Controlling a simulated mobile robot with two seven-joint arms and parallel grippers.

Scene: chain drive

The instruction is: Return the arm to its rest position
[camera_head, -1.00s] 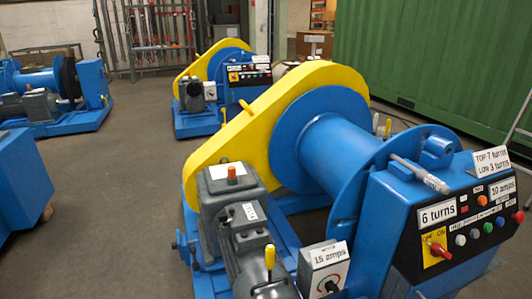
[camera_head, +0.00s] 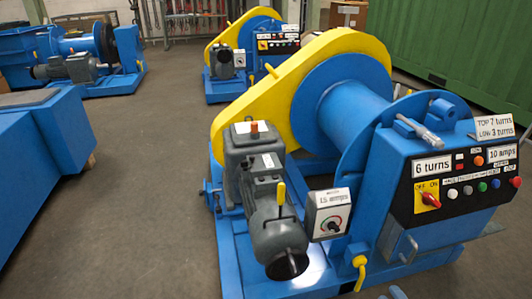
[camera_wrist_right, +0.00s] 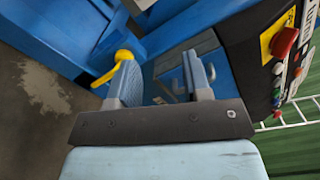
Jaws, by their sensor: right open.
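My right gripper (camera_wrist_right: 160,62) shows in the right wrist view with its two fingers apart and nothing held between them. Beyond the fingers is the blue control cabinet side of a winch. A yellow handle (camera_wrist_right: 120,58) appears beside the left finger; I cannot tell whether they touch. In the head view this yellow handle (camera_head: 360,272) is low on the winch frame. My left gripper is not in view.
The blue winch (camera_head: 340,105) with its yellow chain guard (camera_head: 235,112) and control panel (camera_head: 465,185) fills the centre and right. A grey motor (camera_head: 275,235) and a "15 amps" box (camera_head: 329,213) sit in front. Open floor (camera_head: 140,210) lies left of it.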

